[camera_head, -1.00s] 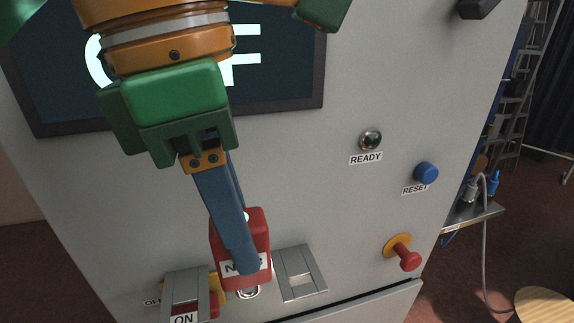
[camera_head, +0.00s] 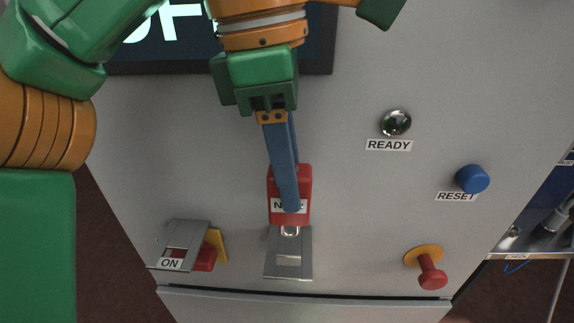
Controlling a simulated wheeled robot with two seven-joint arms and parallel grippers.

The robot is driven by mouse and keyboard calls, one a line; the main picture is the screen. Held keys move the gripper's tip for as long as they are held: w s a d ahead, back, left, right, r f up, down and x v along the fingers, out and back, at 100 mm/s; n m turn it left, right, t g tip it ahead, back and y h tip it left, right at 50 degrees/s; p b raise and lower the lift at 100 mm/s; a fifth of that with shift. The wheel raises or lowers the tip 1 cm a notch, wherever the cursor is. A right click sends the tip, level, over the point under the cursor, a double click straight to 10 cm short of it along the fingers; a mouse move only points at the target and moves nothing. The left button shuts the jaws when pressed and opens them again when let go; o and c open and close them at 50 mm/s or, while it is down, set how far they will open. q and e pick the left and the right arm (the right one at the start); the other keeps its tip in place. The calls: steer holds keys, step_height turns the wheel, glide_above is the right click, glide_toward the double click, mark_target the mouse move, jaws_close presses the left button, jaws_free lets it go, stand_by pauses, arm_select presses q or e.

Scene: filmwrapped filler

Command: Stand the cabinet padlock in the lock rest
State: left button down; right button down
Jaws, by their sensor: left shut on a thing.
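The red padlock (camera_head: 275,180) has a white label, partly hidden by a blue finger, and a silver shackle at its lower end in the picture. My left gripper (camera_head: 290,207) is shut on it, with its long blue fingers reaching down over its front. A grey metal bracket (camera_head: 288,268), which looks like the lock rest, is on the cabinet front. The padlock's shackle end overlaps the top of this bracket in the picture; I cannot tell whether they touch. My right gripper is not in view.
On the grey cabinet (camera_head: 350,190), a red switch (camera_head: 206,258) with a grey guard (camera_head: 185,238) and ON label sits at left. A READY lamp (camera_head: 396,122), blue RESET button (camera_head: 472,179) and protruding red knob (camera_head: 432,275) are at right. A dark screen (camera_head: 318,50) is above.

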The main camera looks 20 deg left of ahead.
mark_target(288, 237)
arm_select(q)
steer(key=shift+d+f+b, duration=0.2)
steer(key=shift+f+b, duration=0.4)
steer(key=shift+f, duration=0.4)
steer(key=shift+s+a+f+b, duration=0.1)
steer(key=shift+a+f+b, duration=0.05)
steer(key=shift+f+b, duration=0.35)
steer(key=shift+a+f+b, duration=0.15)
steer(key=shift+f+b, duration=0.2)
steer(key=shift+f, duration=0.2)
step_height(288, 237, down, 3)
steer(key=shift+d+r+b, duration=0.1)
steer(key=shift+d+b, duration=0.05)
steer(key=shift+b, duration=1)
steer(key=shift+f+b, duration=0.45)
steer(key=shift+f, duration=0.15)
steer(key=shift+f, duration=0.3)
steer(key=shift+c, duration=2.2)
jaws_free()
